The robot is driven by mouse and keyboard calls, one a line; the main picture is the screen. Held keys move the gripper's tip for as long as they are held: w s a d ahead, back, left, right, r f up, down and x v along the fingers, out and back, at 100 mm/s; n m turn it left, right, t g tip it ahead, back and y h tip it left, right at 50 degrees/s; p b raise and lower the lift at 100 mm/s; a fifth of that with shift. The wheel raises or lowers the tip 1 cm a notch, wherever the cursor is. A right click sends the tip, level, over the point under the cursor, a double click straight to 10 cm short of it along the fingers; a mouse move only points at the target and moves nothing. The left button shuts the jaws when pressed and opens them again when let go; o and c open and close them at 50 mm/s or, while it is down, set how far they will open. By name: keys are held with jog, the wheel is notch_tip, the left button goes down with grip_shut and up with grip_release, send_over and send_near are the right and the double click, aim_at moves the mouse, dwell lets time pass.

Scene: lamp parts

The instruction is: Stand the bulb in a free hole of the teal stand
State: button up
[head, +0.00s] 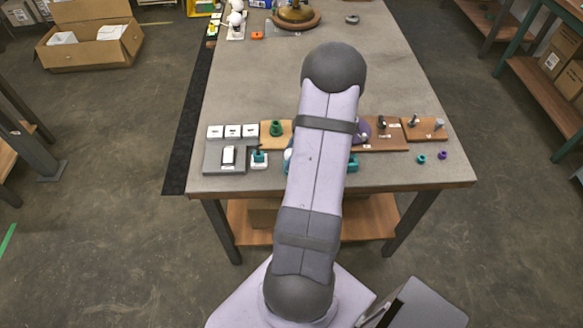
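A teal piece (353,163), likely part of the teal stand, shows at the right edge of my arm near the table's front. Most of it is hidden behind the arm, and its holes cannot be made out. A small pale rounded thing (288,155) peeks out at the arm's left edge; I cannot tell whether it is the bulb. White rounded things (237,16) stand at the table's far left end, too small to identify surely. My arm reaches over the table and hides my gripper, so its state and anything in it are unseen.
Left of my arm are a grey tray (212,158), white blocks (232,131) and a green part on a wooden board (276,129). Right are brown boards with pegs (424,130), a teal ring (421,159) and a purple ring (442,155). The table's middle (260,80) is clear.

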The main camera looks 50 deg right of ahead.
jog(key=o, duration=0.4)
jog(key=shift+b+v, duration=1.2)
jog(key=shift+v, duration=2.45)
jog(key=w+a+m+g+h, duration=0.1)
jog(key=w+a+m+g, duration=0.2)
jog(key=a, duration=1.7)
jog(key=s+a+m+h, duration=0.1)
jog(key=s+a+m, duration=0.1)
jog(key=s+a, duration=0.1)
jog(key=s+a+m, duration=0.2)
jog(key=s+a, duration=0.1)
jog(key=a, duration=0.3)
jog(key=s+a+f+m+h, duration=0.1)
jog(key=s+a+m, duration=0.1)
jog(key=s+a, duration=0.1)
jog(key=shift+a+h, duration=0.3)
jog(key=shift+a, duration=0.35)
